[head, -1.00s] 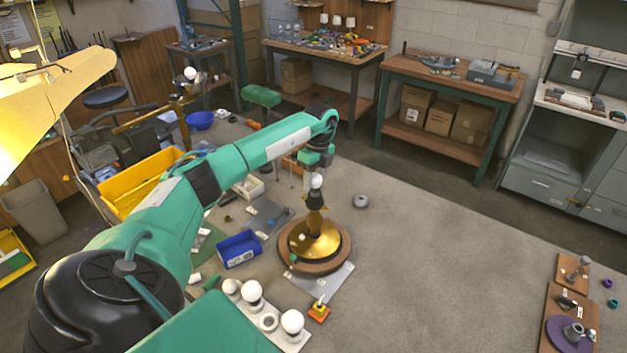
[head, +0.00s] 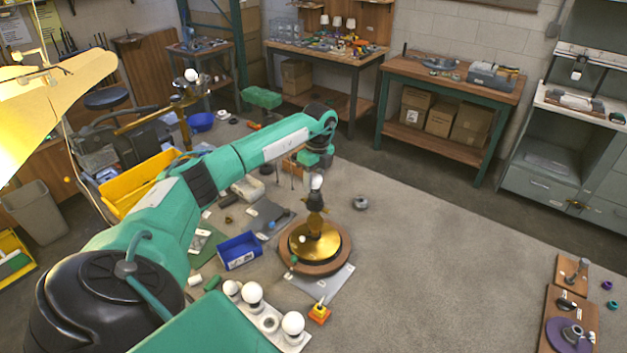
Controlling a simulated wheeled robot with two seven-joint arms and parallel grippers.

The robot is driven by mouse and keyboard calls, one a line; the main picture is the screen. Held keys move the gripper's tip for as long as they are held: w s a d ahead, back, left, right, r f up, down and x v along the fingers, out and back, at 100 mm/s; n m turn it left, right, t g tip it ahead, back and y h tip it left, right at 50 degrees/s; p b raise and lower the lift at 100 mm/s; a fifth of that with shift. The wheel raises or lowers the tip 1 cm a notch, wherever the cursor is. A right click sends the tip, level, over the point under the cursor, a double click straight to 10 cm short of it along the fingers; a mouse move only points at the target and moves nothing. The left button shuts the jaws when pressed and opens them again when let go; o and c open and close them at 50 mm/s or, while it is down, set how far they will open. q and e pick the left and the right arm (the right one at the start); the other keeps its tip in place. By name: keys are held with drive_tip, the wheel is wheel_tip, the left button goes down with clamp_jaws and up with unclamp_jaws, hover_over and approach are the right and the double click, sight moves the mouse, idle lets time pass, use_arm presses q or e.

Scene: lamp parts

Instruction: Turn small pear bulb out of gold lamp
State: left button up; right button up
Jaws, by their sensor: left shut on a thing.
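The gold lamp (head: 318,245) stands upright on a round wooden disc, with a brass base, a narrow stem and a dark socket at the top. The small pear bulb (head: 317,182) is white and sits at the top of the socket; I cannot tell how deep it is in the thread. My left gripper (head: 317,174) points down from above, directly over the lamp, and is shut on the bulb. Its fingers are small and partly hidden by my wrist. My right gripper is not in view.
A tray (head: 285,338) with white globe bulbs is at the front. A blue bin (head: 239,250) stands left of the lamp, and an orange block (head: 319,313) lies before it. A grey ring-like part (head: 361,202) lies behind right.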

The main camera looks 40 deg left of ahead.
sight(314, 174)
use_arm(q)
drive_tip(key=shift+w, duration=0.15)
idle(0.5)
drive_tip(key=shift+r+p, duration=1.2)
drive_tip(key=shift+r, duration=0.4)
drive_tip(key=shift+r, duration=0.1)
drive_tip(key=shift+r+p, duration=0.75)
drive_tip(key=shift+r, duration=1.15)
